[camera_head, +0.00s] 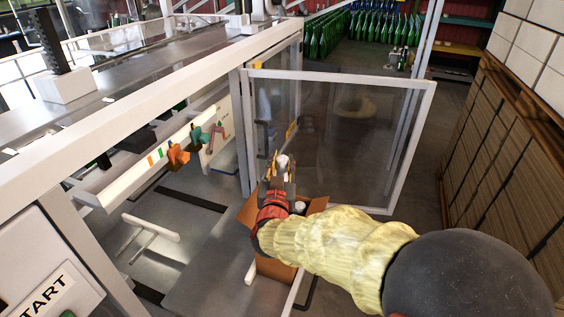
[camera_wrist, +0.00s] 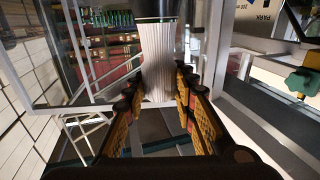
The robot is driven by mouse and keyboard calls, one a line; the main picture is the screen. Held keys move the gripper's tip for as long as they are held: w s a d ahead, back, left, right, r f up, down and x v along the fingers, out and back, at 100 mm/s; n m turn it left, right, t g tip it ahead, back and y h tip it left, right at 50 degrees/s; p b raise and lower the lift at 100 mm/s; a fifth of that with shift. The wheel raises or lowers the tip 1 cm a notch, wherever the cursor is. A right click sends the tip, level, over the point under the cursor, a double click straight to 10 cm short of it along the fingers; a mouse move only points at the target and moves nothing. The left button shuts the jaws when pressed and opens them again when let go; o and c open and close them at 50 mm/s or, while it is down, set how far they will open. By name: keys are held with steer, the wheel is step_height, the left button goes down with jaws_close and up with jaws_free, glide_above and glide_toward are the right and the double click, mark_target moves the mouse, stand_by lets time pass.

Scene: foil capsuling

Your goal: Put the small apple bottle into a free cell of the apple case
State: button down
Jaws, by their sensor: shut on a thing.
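My gripper (camera_head: 281,172) is shut on a bottle, whose white top (camera_head: 283,160) shows between the fingers in the head view. In the wrist view the fingers (camera_wrist: 157,92) close on a white, ribbed, upright-looking piece (camera_wrist: 161,60), which I take to be the held bottle's upper part. Its lower body is hidden. An open cardboard case (camera_head: 275,270) stands below and behind my wrist in the head view, flaps spread. A white round top (camera_head: 299,206) shows inside it. My arm hides most of the case, so its cells cannot be made out.
A clear panel door with a white frame (camera_head: 345,75) stands just beyond my gripper. A machine beam with orange and green knobs (camera_head: 178,155) is at left. Stacked cartons (camera_head: 500,150) line the right. Green bottles (camera_head: 375,32) stand far back.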

steer(key=shift+f+b, duration=2.05)
steer(key=shift+f, duration=0.75)
steer(key=c, duration=1.8)
jaws_free()
steer(key=o, duration=0.3)
steer(key=shift+o, duration=0.6)
steer(key=shift+s+f, duration=0.1)
steer(key=shift+f, duration=0.1)
steer(key=s+a, duration=0.1)
steer(key=s, duration=1)
steer(key=shift+s+r, duration=0.25)
steer(key=shift+s, duration=0.15)
